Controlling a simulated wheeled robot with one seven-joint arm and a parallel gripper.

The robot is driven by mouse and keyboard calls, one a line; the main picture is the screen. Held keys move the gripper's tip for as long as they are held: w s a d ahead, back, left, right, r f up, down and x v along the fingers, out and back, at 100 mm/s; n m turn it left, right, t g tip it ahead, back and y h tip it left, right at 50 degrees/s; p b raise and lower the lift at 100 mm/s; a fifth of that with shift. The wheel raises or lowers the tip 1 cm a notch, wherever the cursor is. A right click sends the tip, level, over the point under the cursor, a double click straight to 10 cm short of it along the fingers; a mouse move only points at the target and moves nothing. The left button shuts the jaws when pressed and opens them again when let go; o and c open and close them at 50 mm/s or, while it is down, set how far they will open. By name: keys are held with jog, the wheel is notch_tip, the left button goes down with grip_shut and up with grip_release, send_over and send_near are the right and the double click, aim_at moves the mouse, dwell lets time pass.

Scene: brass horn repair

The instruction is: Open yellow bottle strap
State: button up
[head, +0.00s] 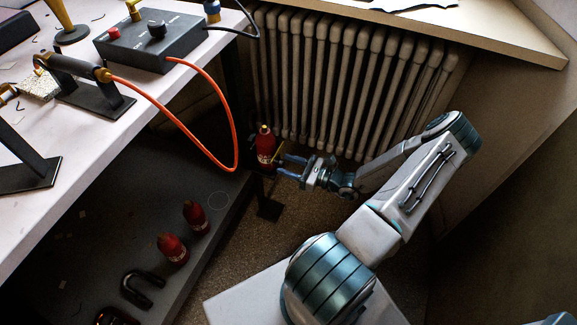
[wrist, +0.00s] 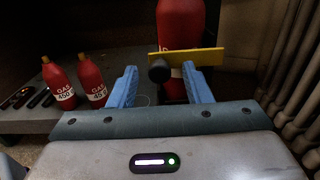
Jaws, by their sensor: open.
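A red gas bottle (head: 265,143) stands upright in a holder beside the lower shelf. A yellow strap (wrist: 203,58) crosses in front of the red bottle (wrist: 180,22) in the wrist view, with a dark round knob (wrist: 159,70) at its left end. My gripper (head: 281,166) is to the right of the bottle in the head view. In the wrist view its blue fingers (wrist: 159,74) are spread, with the knob in line between their tips. I cannot tell whether the fingers touch the knob. The strap's far side is hidden behind the bottle.
A white radiator (head: 345,85) stands close behind my gripper. Two other red bottles (head: 172,248) (head: 195,216) stand on the dark lower shelf (head: 120,215). An orange hose (head: 222,115) hangs off the workbench (head: 90,130) near the strapped bottle.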

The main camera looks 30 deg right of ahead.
jog(key=shift+w+a, duration=0.1)
jog(key=shift+w, duration=0.05)
grip_shut()
